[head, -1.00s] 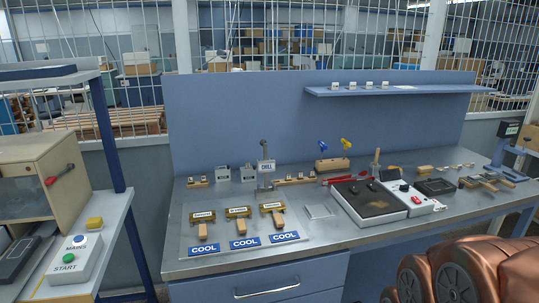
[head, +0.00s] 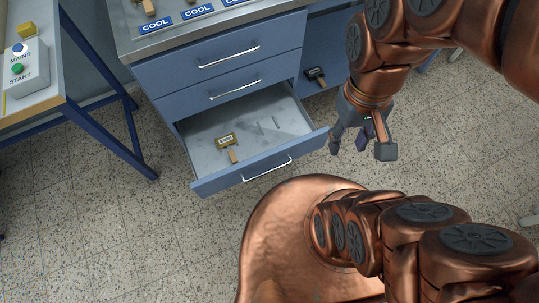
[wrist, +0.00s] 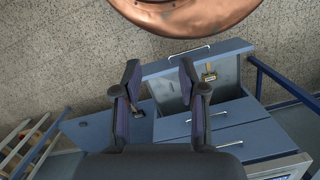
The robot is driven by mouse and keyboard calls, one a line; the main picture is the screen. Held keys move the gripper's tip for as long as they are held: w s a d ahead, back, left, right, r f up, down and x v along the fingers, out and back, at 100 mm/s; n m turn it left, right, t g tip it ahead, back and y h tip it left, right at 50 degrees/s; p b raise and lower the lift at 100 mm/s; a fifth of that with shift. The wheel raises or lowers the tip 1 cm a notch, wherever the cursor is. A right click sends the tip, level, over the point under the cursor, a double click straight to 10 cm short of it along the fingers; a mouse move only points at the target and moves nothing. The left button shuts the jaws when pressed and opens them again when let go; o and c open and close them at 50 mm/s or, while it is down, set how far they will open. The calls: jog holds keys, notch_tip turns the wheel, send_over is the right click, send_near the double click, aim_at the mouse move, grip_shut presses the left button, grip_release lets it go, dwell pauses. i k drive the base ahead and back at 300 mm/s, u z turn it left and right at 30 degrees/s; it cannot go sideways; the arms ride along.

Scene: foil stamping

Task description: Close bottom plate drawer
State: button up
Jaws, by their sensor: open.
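The bottom plate drawer (head: 262,169) of the blue cabinet is pulled out in the head view, with a silver bar handle (head: 267,168) on its front. Inside it lies a brass plate with a wooden handle (head: 226,141), and two thin slots or strips show on the drawer floor. My gripper (head: 362,148) is open and empty, to the right of the drawer front's right end and apart from it. In the wrist view my gripper (wrist: 158,82) has its fingers spread, with the open drawer (wrist: 158,68) beyond them.
Two upper drawers (head: 190,75) are shut. A blue-legged stand (head: 108,120) with the mains and start buttons is at left. Speckled floor in front of the drawer is partly taken up by my copper base.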

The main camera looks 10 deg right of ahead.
aim_at(271, 127)
jog(key=z, duration=1.75)
jog(key=k, duration=1.3)
jog(key=u, duration=1.8)
jog(key=i, duration=0.5)
jog(key=u, duration=0.05)
